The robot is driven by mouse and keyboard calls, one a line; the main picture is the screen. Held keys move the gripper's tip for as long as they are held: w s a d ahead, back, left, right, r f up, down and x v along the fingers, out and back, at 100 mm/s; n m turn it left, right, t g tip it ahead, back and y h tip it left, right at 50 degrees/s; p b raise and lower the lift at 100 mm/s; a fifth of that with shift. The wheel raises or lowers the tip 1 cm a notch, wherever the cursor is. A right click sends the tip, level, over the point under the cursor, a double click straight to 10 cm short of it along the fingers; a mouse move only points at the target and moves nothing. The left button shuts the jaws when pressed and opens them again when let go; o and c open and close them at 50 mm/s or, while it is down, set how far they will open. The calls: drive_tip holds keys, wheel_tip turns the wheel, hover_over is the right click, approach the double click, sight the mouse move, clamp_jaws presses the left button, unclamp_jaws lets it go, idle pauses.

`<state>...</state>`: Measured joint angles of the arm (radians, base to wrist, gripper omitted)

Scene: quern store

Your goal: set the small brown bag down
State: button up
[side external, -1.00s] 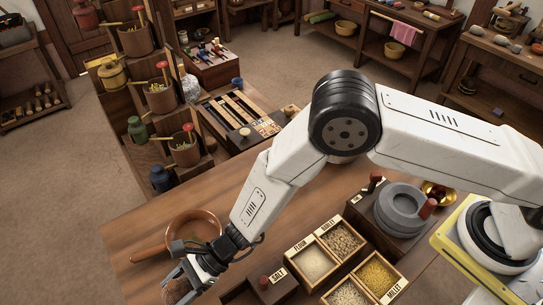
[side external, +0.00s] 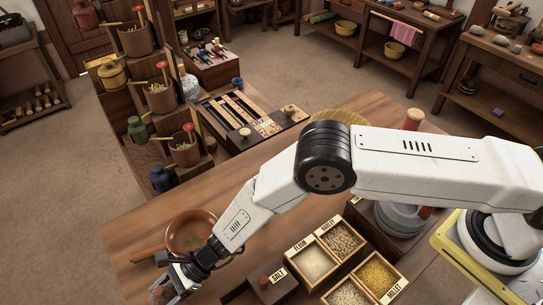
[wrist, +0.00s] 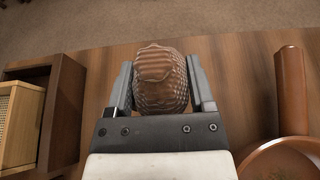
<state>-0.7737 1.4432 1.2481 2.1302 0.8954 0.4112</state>
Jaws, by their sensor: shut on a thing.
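The small brown bag (wrist: 160,85) has a wrinkled, mesh-like surface. My gripper (wrist: 160,72) is shut on it, with one grey finger on each side. In the side external view the bag (side external: 161,295) shows only in part at the lower edge, below my gripper (side external: 172,284). It is over the near left part of the wooden table (side external: 125,225). I cannot tell whether its underside touches the table.
A brown pan (side external: 180,221) stands close behind my gripper, its handle pointing left. It also shows in the wrist view (wrist: 285,158). A salt box (side external: 268,287) and grain bins (side external: 312,262) stand to the right. Bare wood lies around the bag.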

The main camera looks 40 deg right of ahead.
sight(167, 300)
drive_tip(key=shift+w+a+f, duration=0.1)
drive_tip(key=shift+a+f, duration=0.05)
drive_tip(key=shift+f, duration=1.55)
drive_tip(key=shift+f, duration=0.15)
drive_tip(key=o, duration=1.3)
drive_tip(key=shift+v, duration=6.1)
